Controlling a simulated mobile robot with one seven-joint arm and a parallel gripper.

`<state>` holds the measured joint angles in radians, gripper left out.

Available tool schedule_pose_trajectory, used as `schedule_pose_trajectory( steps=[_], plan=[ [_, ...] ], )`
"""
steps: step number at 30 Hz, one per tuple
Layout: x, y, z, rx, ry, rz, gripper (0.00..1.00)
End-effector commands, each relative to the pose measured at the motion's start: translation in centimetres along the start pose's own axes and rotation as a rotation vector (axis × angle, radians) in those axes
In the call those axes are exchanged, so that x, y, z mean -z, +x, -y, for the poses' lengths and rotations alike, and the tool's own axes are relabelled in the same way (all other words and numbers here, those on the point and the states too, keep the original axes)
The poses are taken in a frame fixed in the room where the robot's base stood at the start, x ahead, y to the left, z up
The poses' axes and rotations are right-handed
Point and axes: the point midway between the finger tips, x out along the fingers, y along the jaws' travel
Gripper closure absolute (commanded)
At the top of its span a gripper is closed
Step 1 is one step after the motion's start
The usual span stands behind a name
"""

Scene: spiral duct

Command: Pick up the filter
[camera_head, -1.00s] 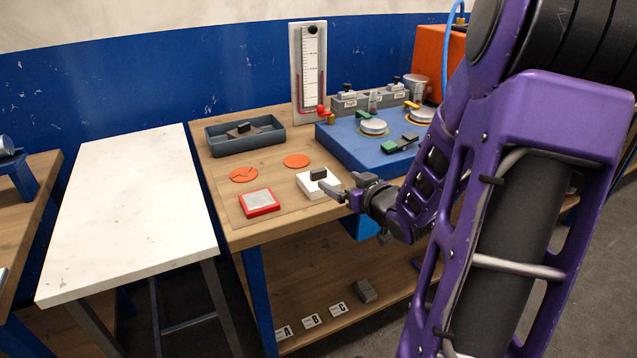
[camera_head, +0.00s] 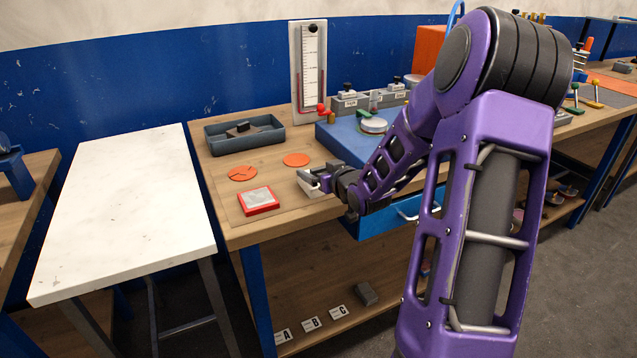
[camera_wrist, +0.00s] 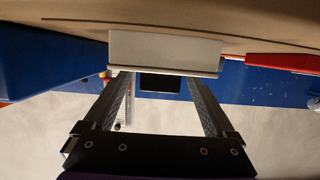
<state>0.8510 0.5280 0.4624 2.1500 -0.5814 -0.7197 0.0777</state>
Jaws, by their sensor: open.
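A small white block (camera_head: 308,186) with a dark grip on top, likely the filter, sits on the wooden bench near its front edge. In the wrist view the white block (camera_wrist: 165,47) is straight ahead, with its dark grip (camera_wrist: 160,84) between my fingers. My gripper (camera_head: 322,174) is open and low over the block, and it hides much of the block and the grip in the head view. In the wrist view my gripper's (camera_wrist: 160,78) two fingers stand on either side of the grip, with gaps showing. I cannot tell any contact.
A red-framed grey pad (camera_head: 258,201) lies left of the block. Two orange discs (camera_head: 296,160) lie behind it. A grey tray (camera_head: 215,139) stands at the back left and a blue fixture (camera_head: 338,142) at the right. The white table (camera_head: 130,215) at the left is clear.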

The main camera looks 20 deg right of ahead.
Motion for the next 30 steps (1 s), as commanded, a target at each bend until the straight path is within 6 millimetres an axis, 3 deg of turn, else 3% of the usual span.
schedule_pose_trajectory(
  steps=[4,19,26,30],
  plan=[
    [0.0,0.0,0.0,0.0,0.0,0.0,0.1],
    [0.0,-0.1,0.0,0.0,-0.001,0.0,1.0],
    [0.1,-0.1,0.0,0.0,-0.001,-0.001,1.0],
    [1.2,-0.4,0.0,0.0,-0.003,-0.003,1.0]
  ],
)
